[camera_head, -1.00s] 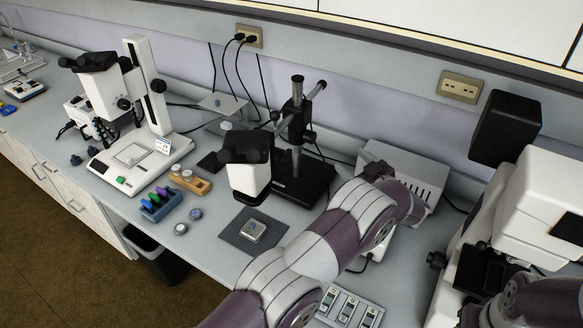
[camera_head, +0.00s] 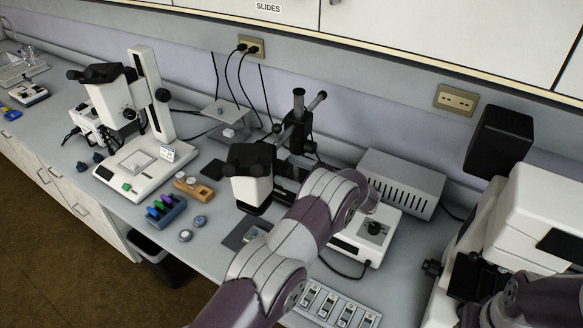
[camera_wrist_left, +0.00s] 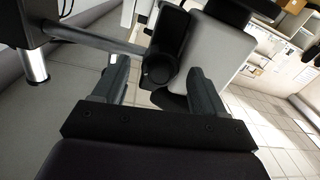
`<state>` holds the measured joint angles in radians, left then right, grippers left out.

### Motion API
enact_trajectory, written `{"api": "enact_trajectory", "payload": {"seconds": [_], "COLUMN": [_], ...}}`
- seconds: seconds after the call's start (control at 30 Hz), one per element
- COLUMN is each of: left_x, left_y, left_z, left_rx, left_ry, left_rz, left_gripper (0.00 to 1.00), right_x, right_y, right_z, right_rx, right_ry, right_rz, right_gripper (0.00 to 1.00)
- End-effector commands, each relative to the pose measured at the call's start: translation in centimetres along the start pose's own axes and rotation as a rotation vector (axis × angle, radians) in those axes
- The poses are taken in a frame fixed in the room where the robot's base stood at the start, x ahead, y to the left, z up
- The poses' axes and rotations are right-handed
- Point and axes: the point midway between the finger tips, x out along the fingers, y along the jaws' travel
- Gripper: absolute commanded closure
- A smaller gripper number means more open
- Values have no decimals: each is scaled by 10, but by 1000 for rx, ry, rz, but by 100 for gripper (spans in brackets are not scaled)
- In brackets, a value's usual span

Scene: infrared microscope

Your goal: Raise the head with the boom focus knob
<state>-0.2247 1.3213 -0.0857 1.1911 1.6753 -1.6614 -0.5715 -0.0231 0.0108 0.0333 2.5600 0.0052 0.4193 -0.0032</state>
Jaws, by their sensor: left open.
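The boom microscope's white head (camera_head: 251,190) with dark eyepieces (camera_head: 252,156) hangs on a dark boom stand with a chrome post (camera_head: 298,104). In the left wrist view, the pale head (camera_wrist_left: 215,55) fills the upper middle, with a dark round focus knob (camera_wrist_left: 158,68) at its side. My left gripper (camera_wrist_left: 158,72) is open, and its fingertips lie on either side of the knob in that view. I cannot tell whether they touch it. In the head view, my left arm hides much of the gripper and the knob. My right gripper does not show.
A grey mat (camera_head: 236,234) with a small sample lies below the head. A white control box (camera_head: 372,232) and vented grey box (camera_head: 402,180) stand to the right. Another microscope (camera_head: 128,168) stands left. A slide tray (camera_head: 335,309) lies in front.

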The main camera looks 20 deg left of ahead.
Motion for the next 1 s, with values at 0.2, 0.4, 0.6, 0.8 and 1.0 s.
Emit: {"api": "enact_trajectory", "payload": {"seconds": [0.2, 0.4, 0.6, 0.8, 1.0], "left_x": [0, 0, 0, 0, 0], "left_y": [0, 0, 0, 0, -1], "left_z": [0, 0, 1, 4, 8], "left_rx": [-1, -1, -13, -83, -230], "left_ry": [0, 0, 0, 0, 0], "left_rz": [0, 0, 0, 0, 0], "left_gripper": [32, 85, 84, 84, 84], "right_x": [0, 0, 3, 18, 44], "right_y": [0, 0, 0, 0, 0], "right_z": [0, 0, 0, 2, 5], "right_rx": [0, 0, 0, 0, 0], "right_ry": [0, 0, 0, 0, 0], "right_rz": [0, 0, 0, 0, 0], "right_gripper": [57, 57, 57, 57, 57]}}
